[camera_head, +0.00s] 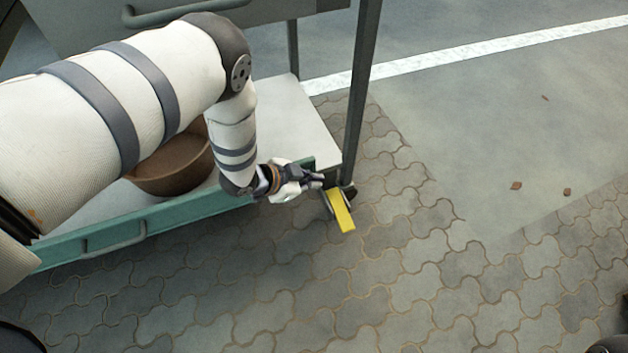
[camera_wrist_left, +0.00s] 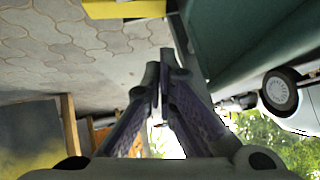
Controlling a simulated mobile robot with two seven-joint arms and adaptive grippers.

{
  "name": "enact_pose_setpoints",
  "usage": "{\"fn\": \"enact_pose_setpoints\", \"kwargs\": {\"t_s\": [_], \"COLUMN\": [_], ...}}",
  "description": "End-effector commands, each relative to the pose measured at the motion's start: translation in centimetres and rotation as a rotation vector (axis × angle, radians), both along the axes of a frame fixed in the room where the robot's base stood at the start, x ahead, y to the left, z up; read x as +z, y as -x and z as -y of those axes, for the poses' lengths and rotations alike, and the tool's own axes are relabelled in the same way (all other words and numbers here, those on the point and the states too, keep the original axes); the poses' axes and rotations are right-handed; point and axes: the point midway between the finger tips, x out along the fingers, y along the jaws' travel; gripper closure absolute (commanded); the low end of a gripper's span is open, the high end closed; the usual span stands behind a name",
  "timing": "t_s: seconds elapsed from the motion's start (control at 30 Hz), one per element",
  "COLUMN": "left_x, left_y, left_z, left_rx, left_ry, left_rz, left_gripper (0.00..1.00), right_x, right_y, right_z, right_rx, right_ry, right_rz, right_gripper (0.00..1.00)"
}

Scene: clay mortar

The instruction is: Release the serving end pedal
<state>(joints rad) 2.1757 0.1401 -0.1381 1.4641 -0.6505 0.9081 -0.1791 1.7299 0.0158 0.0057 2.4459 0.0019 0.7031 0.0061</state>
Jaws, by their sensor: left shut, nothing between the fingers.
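The yellow pedal (camera_head: 341,210) sticks out at the foot of the cart's near right leg, low over the paving. My left gripper (camera_head: 318,180) is just up and left of the pedal, beside the cart's corner, apart from it as far as I can tell. In the left wrist view the gripper's fingers (camera_wrist_left: 165,70) are together with nothing between them, and the yellow pedal (camera_wrist_left: 125,9) shows at the top edge, beyond the fingertips. My right gripper does not show.
The cart's green lower rail (camera_head: 190,212) and pale lower shelf (camera_head: 300,125) lie beside my left arm. A brown bowl (camera_head: 175,165) stands on the shelf, partly hidden by the arm. A dark upright leg (camera_head: 361,80) rises by the pedal. The paving (camera_head: 420,270) to the right is open.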

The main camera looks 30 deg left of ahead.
Motion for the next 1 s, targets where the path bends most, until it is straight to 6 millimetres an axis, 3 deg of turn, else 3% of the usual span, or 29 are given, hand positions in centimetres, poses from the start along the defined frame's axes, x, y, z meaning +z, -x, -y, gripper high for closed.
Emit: {"fn": "enact_pose_setpoints", "kwargs": {"t_s": [0.2, 0.63, 0.77, 1.0], "left_x": [0.0, 0.3, -1.2, -5.2], "left_y": [1.6, 1.5, 0.5, -2.9], "left_z": [1.8, 2.1, 2.6, 4.2], "left_rx": [-0.007, -0.002, -0.003, -0.004], "left_ry": [-0.003, 0.0, 0.001, 0.001], "left_rz": [-0.011, 0.0, -0.001, -0.003], "left_gripper": [1.0, 1.0, 1.0, 1.0], "right_x": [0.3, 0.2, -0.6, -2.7], "right_y": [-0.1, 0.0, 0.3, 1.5], "right_z": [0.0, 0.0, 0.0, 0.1], "right_rx": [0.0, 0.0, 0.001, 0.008], "right_ry": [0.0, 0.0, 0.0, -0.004], "right_rz": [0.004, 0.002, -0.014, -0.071], "right_gripper": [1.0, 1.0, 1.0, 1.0]}}
